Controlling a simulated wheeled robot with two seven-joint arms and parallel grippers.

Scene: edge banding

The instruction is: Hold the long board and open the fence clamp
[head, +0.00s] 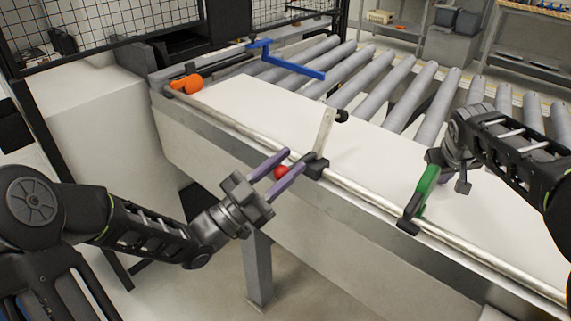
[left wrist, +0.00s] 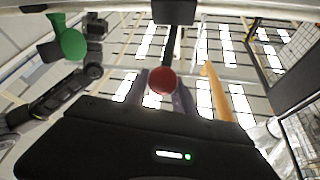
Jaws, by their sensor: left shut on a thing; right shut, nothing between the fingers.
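A long white board (head: 250,110) lies flat along the metal fence rail (head: 375,190). A black clamp block (head: 316,167) sits on the rail, with an upright cream lever (head: 325,132) and a red ball knob (head: 282,173). My left gripper (head: 279,171) has its purple fingers on either side of the red knob and is shut on it; the knob (left wrist: 162,81) also shows between the fingers in the left wrist view. My right gripper (head: 463,186) is shut and empty above the board, beside a green handle (head: 425,190). Its fingertips are hard to make out.
A black block (head: 408,226) stands at the foot of the green handle on the rail. An orange knob (head: 193,83) and a blue bar (head: 290,66) are at the far left end. Grey rollers (head: 345,72) lie behind the board.

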